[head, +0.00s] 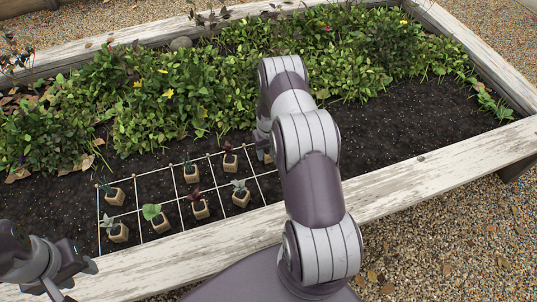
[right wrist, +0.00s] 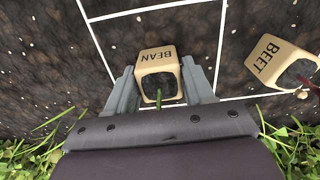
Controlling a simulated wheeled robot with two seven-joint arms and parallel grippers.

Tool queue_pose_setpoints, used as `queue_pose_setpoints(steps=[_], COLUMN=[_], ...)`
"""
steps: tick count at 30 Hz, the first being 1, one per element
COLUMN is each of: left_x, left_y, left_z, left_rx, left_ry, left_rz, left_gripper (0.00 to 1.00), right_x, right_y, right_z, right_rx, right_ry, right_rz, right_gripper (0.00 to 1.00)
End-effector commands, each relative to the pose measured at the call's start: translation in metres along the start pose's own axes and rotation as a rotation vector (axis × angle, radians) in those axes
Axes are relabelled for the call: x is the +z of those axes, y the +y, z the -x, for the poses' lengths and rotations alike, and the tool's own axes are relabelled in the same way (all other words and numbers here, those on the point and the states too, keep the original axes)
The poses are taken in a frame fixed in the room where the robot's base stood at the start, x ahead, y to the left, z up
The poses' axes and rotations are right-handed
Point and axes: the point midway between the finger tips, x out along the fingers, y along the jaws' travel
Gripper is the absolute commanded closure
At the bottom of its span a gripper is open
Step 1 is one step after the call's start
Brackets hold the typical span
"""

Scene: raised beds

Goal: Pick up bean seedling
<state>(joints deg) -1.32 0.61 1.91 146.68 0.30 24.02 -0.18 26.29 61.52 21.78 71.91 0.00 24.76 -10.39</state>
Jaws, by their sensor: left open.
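The bean seedling's pale pot, marked BEAN (right wrist: 157,62), is in the right wrist view, with a green stem (right wrist: 159,98) rising toward the camera. My right gripper (right wrist: 158,78) has a finger on each side of this pot, with no clear gap, and looks shut on it. I cannot tell whether the pot is off the soil. In the head view my right arm hides most of this gripper and the pot. My left gripper (head: 80,283) is open and empty over the front plank at the lower left.
A BEET pot (right wrist: 273,62) stands close on the right in the wrist view. Several potted seedlings, one with a bright green leaf (head: 151,212), stand in a white string grid (head: 135,208) on dark soil. Dense plants (head: 160,100) grow behind. A wooden plank (head: 430,170) edges the bed.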

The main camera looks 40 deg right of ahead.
Motion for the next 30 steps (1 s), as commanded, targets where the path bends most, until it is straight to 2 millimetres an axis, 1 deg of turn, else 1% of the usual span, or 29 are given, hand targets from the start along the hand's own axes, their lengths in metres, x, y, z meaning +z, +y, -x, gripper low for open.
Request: queue_pose_setpoints(steps=[1, 2, 3, 11, 14, 17, 21, 23, 30], left_x=[0.000, 0.000, 0.000, 0.000, -0.001, -0.001, -0.003, -0.004, -0.006], left_y=[0.000, 0.000, 0.000, 0.000, 0.000, 0.000, 0.000, 0.000, 0.000], left_z=[0.000, 0.000, 0.000, 0.001, 0.004, 0.011, 0.025, 0.029, 0.051], left_rx=[0.000, 0.000, 0.000, 0.000, 0.000, 0.000, 0.000, 0.000, 0.000], left_ry=[0.000, 0.000, 0.000, 0.000, 0.000, 0.000, 0.000, 0.000, 0.000], left_rz=[0.000, 0.000, 0.000, 0.000, 0.000, 0.000, 0.000, 0.000, 0.000], left_gripper=[0.57, 0.57, 0.57, 0.57, 0.57, 0.57, 0.57, 0.57, 0.57], right_x=[0.000, 0.000, 0.000, 0.000, 0.000, -0.001, 0.000, 0.012, 0.053], right_y=[0.000, 0.000, 0.000, 0.000, 0.000, 0.000, 0.001, 0.012, 0.052], right_z=[0.000, 0.000, 0.000, 0.001, 0.007, 0.021, 0.050, 0.056, 0.090], right_rx=[0.000, 0.000, 0.000, 0.000, 0.000, 0.000, 0.000, 0.000, 0.000], right_ry=[0.000, 0.000, 0.000, 0.000, 0.000, 0.001, 0.001, -0.002, -0.001], right_rz=[0.000, 0.000, 0.000, 0.000, 0.000, 0.000, 0.000, -0.004, -0.005], right_gripper=[0.65, 0.74, 0.81, 0.82, 0.82, 0.82, 0.82, 0.82, 0.82])
